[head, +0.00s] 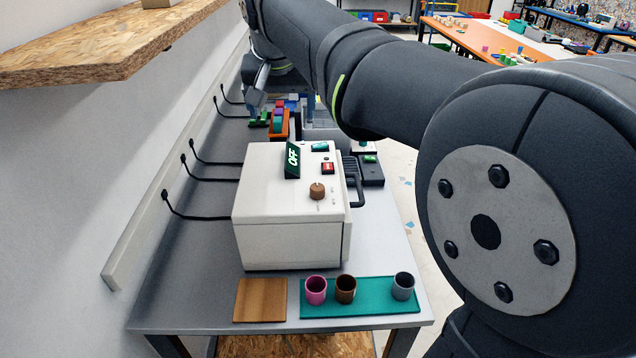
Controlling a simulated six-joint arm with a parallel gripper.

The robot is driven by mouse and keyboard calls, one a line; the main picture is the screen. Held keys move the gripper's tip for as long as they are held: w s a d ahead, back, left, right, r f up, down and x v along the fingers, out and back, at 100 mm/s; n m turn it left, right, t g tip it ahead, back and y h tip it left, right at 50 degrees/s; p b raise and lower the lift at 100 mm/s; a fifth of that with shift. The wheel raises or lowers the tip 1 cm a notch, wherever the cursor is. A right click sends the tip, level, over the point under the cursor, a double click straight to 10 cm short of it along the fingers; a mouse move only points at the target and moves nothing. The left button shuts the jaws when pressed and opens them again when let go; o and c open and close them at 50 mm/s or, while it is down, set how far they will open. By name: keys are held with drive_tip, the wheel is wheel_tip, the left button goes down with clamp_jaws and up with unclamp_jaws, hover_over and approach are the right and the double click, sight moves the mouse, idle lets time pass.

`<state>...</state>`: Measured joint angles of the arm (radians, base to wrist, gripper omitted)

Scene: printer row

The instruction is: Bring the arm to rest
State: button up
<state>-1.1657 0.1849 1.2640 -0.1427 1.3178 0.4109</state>
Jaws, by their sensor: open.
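My arm reaches from the right foreground across the top of the head view to the far end of the bench. My gripper (258,104) is small and far off there, pointing down over the back of the bench near the wall. It is open. I see nothing held in it, though its fingertips are hard to make out against small green pieces close by. My gripper is beyond the white box-shaped machine (263,218), near a group of coloured blocks (279,118).
The machine has a sign reading OFF, a brown knob and a side handle. Black cables run to the wall strip. In front are a wooden square (260,301) and a teal mat (372,284) with pink, brown and grey cups. A chipboard shelf (95,45) overhangs at left.

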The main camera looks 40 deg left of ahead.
drive_tip(key=shift+o, duration=1.1)
drive_tip(key=s+d, duration=0.3)
drive_tip(key=s, duration=0.3)
drive_tip(key=shift+r, duration=0.25)
drive_tip(key=x, duration=1)
drive_tip(key=shift+r, duration=0.2)
drive_tip(key=v, duration=0.9)
drive_tip(key=shift+s+r, duration=0.2)
drive_tip(key=shift+r, duration=0.15)
drive_tip(key=shift+d, duration=0.15)
